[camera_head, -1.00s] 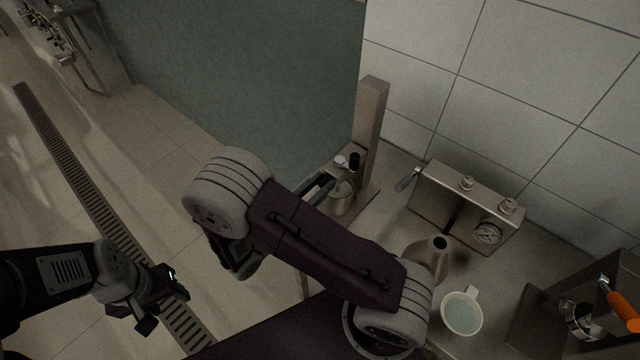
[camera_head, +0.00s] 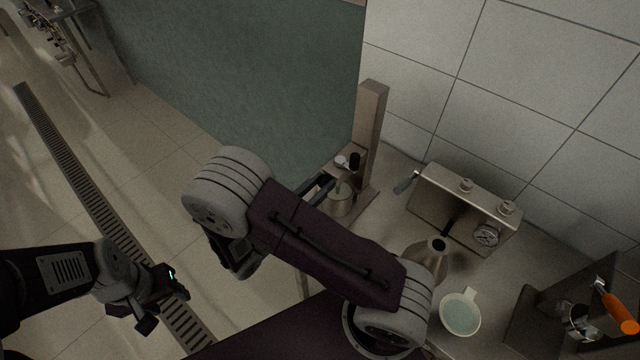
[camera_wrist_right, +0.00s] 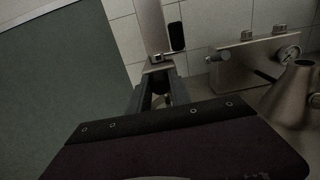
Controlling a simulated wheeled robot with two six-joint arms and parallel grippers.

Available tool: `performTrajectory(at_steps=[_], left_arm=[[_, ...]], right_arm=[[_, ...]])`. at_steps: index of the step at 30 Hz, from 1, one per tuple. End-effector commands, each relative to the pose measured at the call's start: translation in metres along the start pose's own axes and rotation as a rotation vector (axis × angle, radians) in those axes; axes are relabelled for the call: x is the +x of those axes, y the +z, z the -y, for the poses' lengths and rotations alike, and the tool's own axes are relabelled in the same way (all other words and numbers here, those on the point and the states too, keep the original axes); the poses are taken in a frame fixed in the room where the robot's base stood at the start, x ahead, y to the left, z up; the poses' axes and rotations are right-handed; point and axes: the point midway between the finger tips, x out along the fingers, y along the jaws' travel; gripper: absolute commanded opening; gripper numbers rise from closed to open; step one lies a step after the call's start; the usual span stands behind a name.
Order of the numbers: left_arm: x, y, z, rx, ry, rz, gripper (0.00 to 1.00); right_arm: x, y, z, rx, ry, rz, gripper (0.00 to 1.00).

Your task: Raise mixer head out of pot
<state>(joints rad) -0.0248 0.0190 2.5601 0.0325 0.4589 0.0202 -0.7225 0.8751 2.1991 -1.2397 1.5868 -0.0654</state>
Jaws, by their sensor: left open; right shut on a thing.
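The mixer stand is a tall grey-beige column (camera_head: 369,125) at the bench's left end. The mixer head (camera_head: 341,161) sticks out from its front, with a small white knob and a black part by the column. The metal pot (camera_head: 341,205) stands below the head, and a thin shaft shows at its mouth. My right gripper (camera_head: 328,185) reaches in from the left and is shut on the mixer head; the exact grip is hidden. In the right wrist view its fingers (camera_wrist_right: 158,94) reach to the stand. My left gripper (camera_head: 165,299) is open and empty above the floor.
Right of the stand are a metal box with knobs and a gauge (camera_head: 465,209), a cone-shaped metal vessel (camera_head: 427,260) and a cup of pale liquid (camera_head: 460,314). An orange-handled tool (camera_head: 619,312) is at far right. A tiled wall (camera_head: 510,75) bounds the back.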

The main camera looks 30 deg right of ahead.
Motion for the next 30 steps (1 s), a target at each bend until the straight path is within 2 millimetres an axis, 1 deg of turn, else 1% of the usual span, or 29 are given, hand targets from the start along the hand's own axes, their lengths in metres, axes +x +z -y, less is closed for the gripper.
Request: performTrajectory(at_steps=[1,6,9,12,21,22,23,24,30], left_arm=[[-0.019,-0.002,0.000,0.000,0.000,0.000,0.50],[-0.061,-0.006,-0.001,0.000,0.000,0.000,0.50],[-0.082,-0.009,-0.002,0.000,0.000,-0.001,0.50],[-0.089,-0.009,-0.002,0.000,0.000,-0.001,0.50],[-0.085,-0.009,-0.002,0.000,0.000,0.000,0.50],[-0.085,-0.009,-0.002,0.000,0.000,0.000,0.50],[-0.085,-0.009,-0.002,0.000,0.000,0.000,0.50],[-0.085,-0.009,-0.002,0.000,0.000,0.000,0.50],[-0.084,-0.009,-0.002,0.000,0.000,0.000,0.50]], right_arm=[[0.000,0.022,-0.001,0.002,0.001,0.008,0.00],[0.000,0.069,-0.001,0.003,0.002,0.011,0.00],[0.000,0.092,-0.001,0.003,0.002,0.011,0.00],[0.000,0.101,-0.001,0.003,0.002,0.011,0.00],[0.000,0.097,-0.001,0.003,0.003,0.011,0.00],[0.000,0.097,-0.001,0.003,0.003,0.011,0.32],[0.000,0.097,-0.001,0.003,0.003,0.011,0.41],[0.000,0.097,-0.001,0.003,0.002,0.010,0.46],[0.000,0.096,-0.001,0.002,0.002,0.008,0.46]])
